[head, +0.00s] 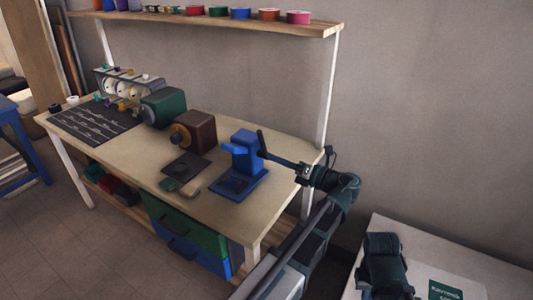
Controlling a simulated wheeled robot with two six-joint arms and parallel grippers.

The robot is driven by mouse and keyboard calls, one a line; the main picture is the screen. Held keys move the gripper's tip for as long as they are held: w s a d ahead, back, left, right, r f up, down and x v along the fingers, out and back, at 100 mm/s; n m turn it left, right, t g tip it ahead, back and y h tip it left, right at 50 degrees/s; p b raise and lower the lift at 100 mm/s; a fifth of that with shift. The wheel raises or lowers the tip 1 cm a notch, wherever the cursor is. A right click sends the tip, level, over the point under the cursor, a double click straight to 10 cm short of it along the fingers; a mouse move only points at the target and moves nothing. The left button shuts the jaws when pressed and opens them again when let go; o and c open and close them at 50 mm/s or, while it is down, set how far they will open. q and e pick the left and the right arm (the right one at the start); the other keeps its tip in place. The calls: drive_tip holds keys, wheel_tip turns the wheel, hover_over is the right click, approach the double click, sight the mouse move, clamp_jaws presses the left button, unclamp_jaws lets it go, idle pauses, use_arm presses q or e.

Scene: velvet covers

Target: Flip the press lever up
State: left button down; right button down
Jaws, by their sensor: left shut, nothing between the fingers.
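The blue press (246,154) stands on its flat blue base near the right front of the wooden workbench. A dark bar (261,141) stands up, slightly tilted, at the press's right side; it looks like the press lever. My left gripper (272,157) reaches in from the right with its fingers shut and empty. Its tip is at the lower end of the dark bar; I cannot tell whether they touch.
On the workbench (120,158) stand a brown machine (194,132), a green machine (163,107), a dark pad (186,164) and a black mat (95,119). A shelf (200,21) with coloured rolls runs above. A white table (450,262) is at lower right.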

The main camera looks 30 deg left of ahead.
use_arm(q)
drive_tip(key=d, duration=0.4)
drive_tip(key=shift+s+d, duration=0.25)
drive_tip(key=shift+s, duration=0.1)
